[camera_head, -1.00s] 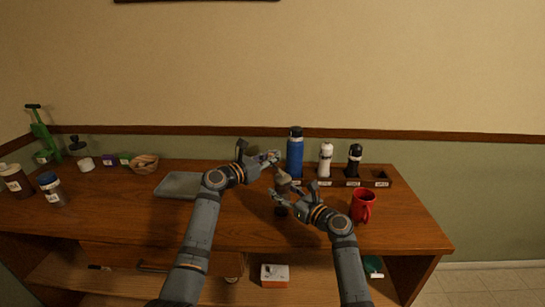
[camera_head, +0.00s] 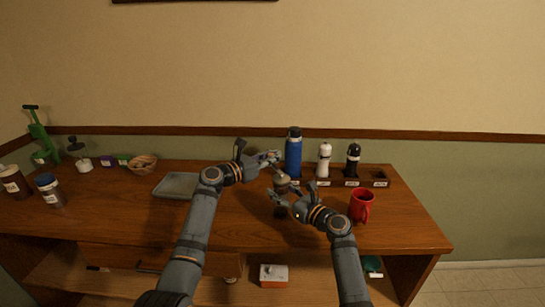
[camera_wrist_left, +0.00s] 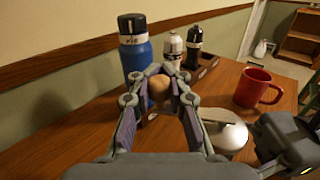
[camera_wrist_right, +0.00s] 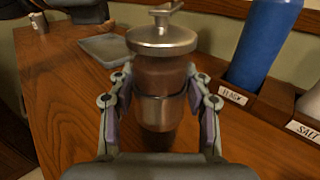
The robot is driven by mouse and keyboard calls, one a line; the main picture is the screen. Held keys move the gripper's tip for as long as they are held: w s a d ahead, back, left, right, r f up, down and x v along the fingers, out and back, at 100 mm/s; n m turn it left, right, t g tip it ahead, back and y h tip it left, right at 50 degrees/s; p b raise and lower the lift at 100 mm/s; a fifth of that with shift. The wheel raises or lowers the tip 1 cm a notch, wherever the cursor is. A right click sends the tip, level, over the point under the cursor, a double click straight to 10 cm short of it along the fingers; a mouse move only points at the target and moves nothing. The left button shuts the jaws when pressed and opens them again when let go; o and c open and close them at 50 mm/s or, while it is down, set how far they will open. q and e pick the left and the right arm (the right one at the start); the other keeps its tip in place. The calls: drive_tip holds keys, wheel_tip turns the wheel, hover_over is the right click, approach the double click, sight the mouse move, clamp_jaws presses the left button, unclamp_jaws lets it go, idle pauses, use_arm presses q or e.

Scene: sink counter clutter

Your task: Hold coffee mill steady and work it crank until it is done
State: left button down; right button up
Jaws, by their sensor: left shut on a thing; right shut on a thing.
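The coffee mill (camera_wrist_right: 162,75) has a brown body, a metal band and a domed metal lid with a crank on top. It stands upright in the right wrist view and is small in the head view (camera_head: 282,182). My right gripper (camera_wrist_right: 160,112) is shut around the mill's body, a finger on each side. My left gripper (camera_head: 270,157) is shut on the crank's round wooden knob (camera_wrist_left: 159,87), above and behind the mill. The mill's lid (camera_wrist_left: 225,133) shows beside the left fingers in the left wrist view. In the head view the right gripper (camera_head: 280,204) partly hides the mill.
A blue bottle (camera_head: 293,153) stands close behind the mill. A white shaker (camera_head: 324,160) and a black shaker (camera_head: 353,161) stand in a labelled wooden rack (camera_head: 380,180). A red mug (camera_head: 361,206) stands to the right. A grey tray (camera_head: 176,185) lies left, with open counter in front.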

use_arm(q)
drive_tip(key=shift+w+d+f+m+g+h, duration=0.1)
drive_tip(key=shift+d+f+m+g+h, duration=0.2)
drive_tip(key=shift+m+g+h, duration=0.25)
drive_tip(key=shift+w+d+f+m+g+h, duration=0.1)
drive_tip(key=shift+d+f+m+g+h, duration=0.15)
drive_tip(key=shift+m+g, duration=0.35)
idle(2.0)
drive_tip(key=shift+d+r+g+h, duration=0.2)
drive_tip(key=shift+g+h, duration=0.1)
drive_tip(key=shift+g, duration=0.25)
idle(1.8)
drive_tip(key=c, duration=1.2)
unclamp_jaws()
drive_tip(key=shift+w, duration=0.15)
drive_tip(key=shift+r, duration=0.2)
drive_tip(key=shift+a, duration=0.1)
drive_tip(key=v, duration=1.2)
drive_tip(key=shift+f, duration=0.1)
